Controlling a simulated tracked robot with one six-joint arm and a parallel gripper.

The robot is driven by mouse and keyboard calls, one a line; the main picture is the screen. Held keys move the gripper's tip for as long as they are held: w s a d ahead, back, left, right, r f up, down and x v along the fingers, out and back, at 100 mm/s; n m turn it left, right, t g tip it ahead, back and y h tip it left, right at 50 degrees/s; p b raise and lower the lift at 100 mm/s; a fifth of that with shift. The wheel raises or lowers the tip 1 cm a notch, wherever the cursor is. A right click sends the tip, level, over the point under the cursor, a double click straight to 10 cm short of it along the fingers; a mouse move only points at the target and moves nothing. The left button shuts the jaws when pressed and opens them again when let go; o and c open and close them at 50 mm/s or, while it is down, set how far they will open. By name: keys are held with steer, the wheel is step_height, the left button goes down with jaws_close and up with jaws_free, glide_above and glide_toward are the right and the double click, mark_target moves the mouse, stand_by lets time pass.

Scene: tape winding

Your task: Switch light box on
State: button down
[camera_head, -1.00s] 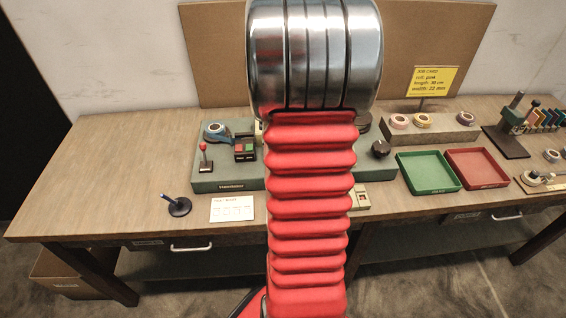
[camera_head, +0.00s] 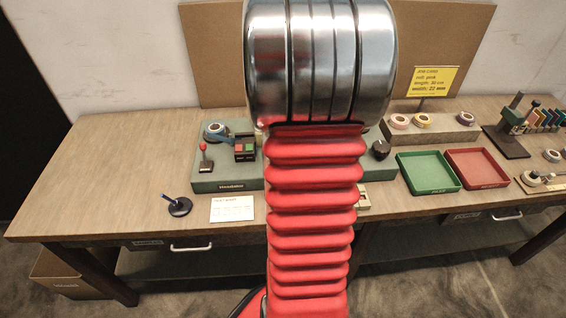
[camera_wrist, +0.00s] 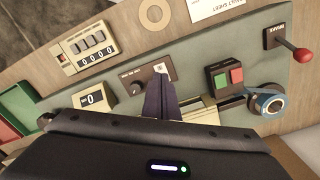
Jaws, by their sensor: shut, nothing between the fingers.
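In the wrist view, a small brown box (camera_wrist: 134,83) with a round knob and a pale part at one corner sits on the green machine base (camera_wrist: 200,62). I cannot tell for certain whether this is the light box control, and no lit surface shows. My gripper (camera_wrist: 162,72) is shut and empty, its fingertips over or at the pale corner of that box. I cannot tell if they touch it. In the head view my arm hides the gripper and this box.
A button box (camera_wrist: 226,80) with red and green buttons, a tape roll (camera_wrist: 269,103) and a red-knobbed lever (camera_wrist: 290,45) stand on the base. A green tray (camera_head: 428,172) and red tray (camera_head: 476,168) sit right of the machine.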

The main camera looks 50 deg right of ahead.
steer(key=shift+r, duration=1)
steer(key=shift+w+n, duration=0.1)
steer(key=shift+n, duration=0.2)
steer(key=shift+f, duration=0.35)
steer(key=a+r+n+t, duration=0.2)
steer(key=a+n, duration=0.3)
steer(key=a, duration=0.7)
steer(key=s+a+r+n+t, duration=0.1)
steer(key=a+r+n, duration=0.3)
steer(key=a, duration=0.8)
steer(key=s+a+r+n+t, duration=0.1)
steer(key=a+n, duration=0.5)
steer(key=a, duration=0.7)
step_height(320, 180, up, 2)
steer(key=shift+s+r+t, duration=0.1)
steer(key=shift+s+t, duration=0.05)
steer(key=shift+t, duration=0.65)
